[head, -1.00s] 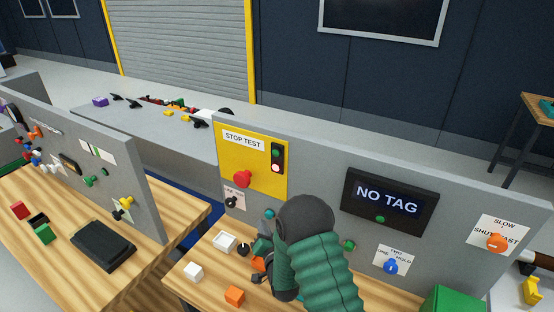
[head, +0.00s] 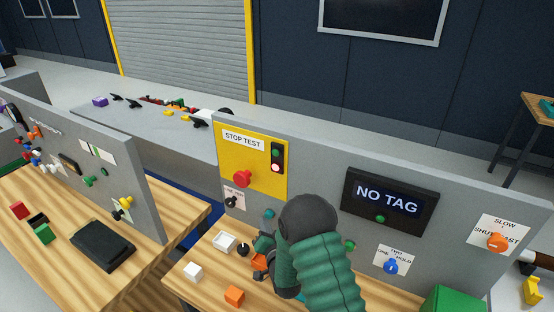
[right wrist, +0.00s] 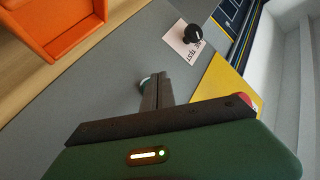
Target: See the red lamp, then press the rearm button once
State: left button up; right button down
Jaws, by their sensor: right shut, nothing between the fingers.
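The yellow STOP TEST plate (head: 227,160) on the grey upright panel carries a two-lamp box. Its upper lamp (head: 276,153) is dark green; its lower lamp (head: 276,168) glows pale with a reddish tint. A red mushroom button (head: 242,178) sits on the plate. A teal button (head: 269,213) is on the panel below; no readable label shows beside it. My right gripper (head: 262,244) is shut and empty, low in front of the panel. In the right wrist view its fingertips (right wrist: 159,80) partly cover a pale teal button (right wrist: 145,82); contact cannot be told. My left gripper is out of view.
A black knob (head: 232,202) with a white label is left of the teal button. A NO TAG display (head: 388,199), a blue knob (head: 391,267) and an orange knob (head: 497,242) are to the right.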

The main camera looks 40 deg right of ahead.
jog(key=shift+w+d, duration=0.2)
jog(key=shift+d, duration=0.25)
dwell(0.5)
jog(key=shift+a, duration=0.1)
jog(key=shift+s+a, duration=0.4)
jog(key=shift+a, duration=0.4)
jog(key=shift+a, duration=0.1)
jog(key=shift+s+a+b, duration=0.1)
jog(key=shift+s+a, duration=0.3)
jog(key=shift+a, duration=0.5)
jog(key=shift+s+a+b, duration=0.15)
jog(key=shift+s+a, duration=0.2)
jog(key=shift+a, duration=0.55)
jog(key=shift+s+a+b, duration=0.1)
jog(key=shift+s+a, duration=0.3)
jog(key=shift+a, duration=0.5)
